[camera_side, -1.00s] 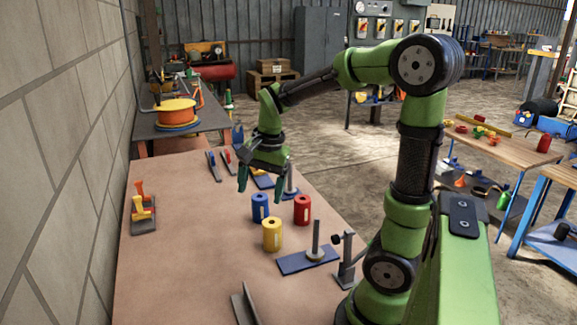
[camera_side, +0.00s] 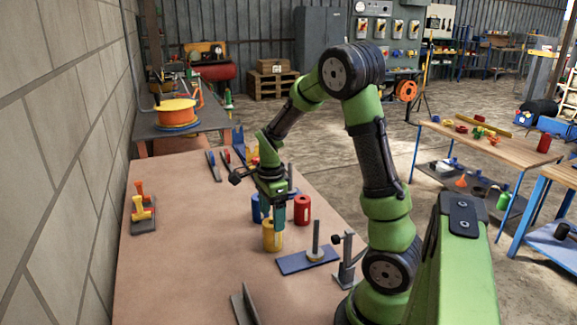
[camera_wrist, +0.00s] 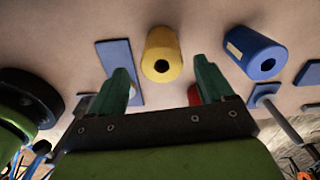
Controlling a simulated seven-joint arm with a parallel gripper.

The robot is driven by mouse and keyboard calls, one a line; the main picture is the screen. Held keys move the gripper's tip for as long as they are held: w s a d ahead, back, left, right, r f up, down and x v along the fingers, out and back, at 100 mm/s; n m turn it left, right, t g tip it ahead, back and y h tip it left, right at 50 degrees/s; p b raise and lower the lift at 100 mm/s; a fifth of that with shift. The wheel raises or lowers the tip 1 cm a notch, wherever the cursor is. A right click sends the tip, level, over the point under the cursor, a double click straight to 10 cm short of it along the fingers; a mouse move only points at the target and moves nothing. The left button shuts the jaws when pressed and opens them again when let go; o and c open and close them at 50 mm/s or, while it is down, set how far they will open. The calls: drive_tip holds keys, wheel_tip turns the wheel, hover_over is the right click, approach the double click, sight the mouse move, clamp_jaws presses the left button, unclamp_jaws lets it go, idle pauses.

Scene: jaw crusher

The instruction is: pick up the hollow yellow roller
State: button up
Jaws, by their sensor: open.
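The hollow yellow roller (camera_side: 270,238) stands upright on the brown bench. In the wrist view the yellow roller (camera_wrist: 160,45) shows its dark round hole, between and beyond my two green fingers. My gripper (camera_side: 279,222) points down above the roller and overlaps its upper right part in the side view. In the wrist view my gripper (camera_wrist: 161,66) is open with nothing between the fingers. The gap between fingertips and roller is hard to judge.
A blue roller (camera_side: 256,209) and a red roller (camera_side: 303,210) stand close behind the yellow one. A blue plate with an upright peg (camera_side: 316,240) and a grey stand (camera_side: 347,262) are to the right. The bench's left front is clear.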

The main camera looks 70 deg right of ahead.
sight(272, 230)
drive_tip(key=shift+w+d+f, duration=0.1)
drive_tip(key=shift+f, duration=3)
drive_tip(key=shift+c, duration=0.5)
drive_tip(key=c, duration=1.2)
